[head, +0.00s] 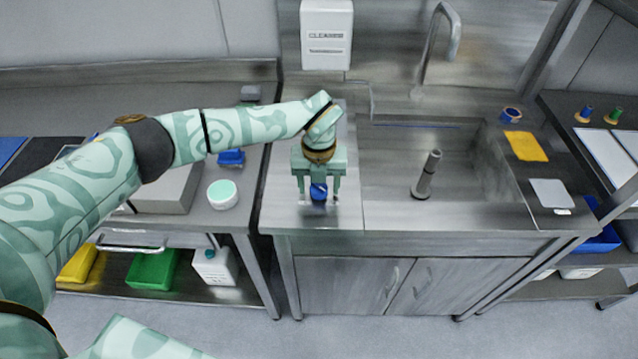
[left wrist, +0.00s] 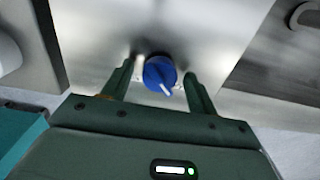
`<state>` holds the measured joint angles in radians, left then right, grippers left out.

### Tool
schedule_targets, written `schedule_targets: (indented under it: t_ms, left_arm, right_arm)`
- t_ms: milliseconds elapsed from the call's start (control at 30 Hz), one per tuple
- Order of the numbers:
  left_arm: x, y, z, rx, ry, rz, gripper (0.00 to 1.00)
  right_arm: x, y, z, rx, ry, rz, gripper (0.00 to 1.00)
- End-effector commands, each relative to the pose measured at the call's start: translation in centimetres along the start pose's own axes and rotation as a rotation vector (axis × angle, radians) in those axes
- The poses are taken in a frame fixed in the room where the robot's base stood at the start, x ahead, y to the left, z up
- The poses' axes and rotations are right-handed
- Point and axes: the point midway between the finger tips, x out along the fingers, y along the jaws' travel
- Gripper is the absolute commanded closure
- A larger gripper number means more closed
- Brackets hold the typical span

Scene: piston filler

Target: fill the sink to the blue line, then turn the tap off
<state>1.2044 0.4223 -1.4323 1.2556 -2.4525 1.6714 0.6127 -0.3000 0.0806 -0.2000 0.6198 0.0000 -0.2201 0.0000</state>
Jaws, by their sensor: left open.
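The steel sink (head: 385,175) has a grey upright pipe (head: 428,175) standing in it and a curved tap spout (head: 437,45) behind it. A thin bluish line (head: 425,125) shows along its back wall. I cannot make out a water level or a stream. A blue knob (head: 318,191) with a white pointer mark sits on the steel counter left of the sink; it also shows in the left wrist view (left wrist: 160,73). My left gripper (head: 318,195) is open, with one finger on each side of the knob. I cannot tell if they touch it. My right gripper is out of view.
A white cleaner dispenser (head: 326,35) hangs on the wall behind the knob. A round white tub (head: 222,194) stands on the left counter. A yellow cloth (head: 525,146), a grey pad (head: 551,194) and a blue tape roll (head: 511,114) lie right of the sink.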

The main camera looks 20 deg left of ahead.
Motion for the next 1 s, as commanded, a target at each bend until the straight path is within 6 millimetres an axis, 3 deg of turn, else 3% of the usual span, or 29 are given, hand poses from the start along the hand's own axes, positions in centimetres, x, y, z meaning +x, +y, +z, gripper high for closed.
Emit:
schedule_targets:
  t_ms: [100,267,300,667,1000]
  left_arm:
    - [0.0,0.0,0.0,0.000,0.000,0.000,0.41]
    - [0.0,0.0,0.0,0.000,0.000,0.000,0.83]
    - [-0.1,0.0,0.0,0.000,0.000,0.000,0.86]
    - [-0.2,0.0,0.0,0.046,0.000,-0.001,0.86]
    - [-0.3,0.0,0.0,0.278,-0.001,0.002,0.86]
  right_arm:
    - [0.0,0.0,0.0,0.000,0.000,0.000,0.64]
    - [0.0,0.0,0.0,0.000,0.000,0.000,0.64]
    - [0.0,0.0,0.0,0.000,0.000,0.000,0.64]
    - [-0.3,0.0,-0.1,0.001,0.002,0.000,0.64]
    - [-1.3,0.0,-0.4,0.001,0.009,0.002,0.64]
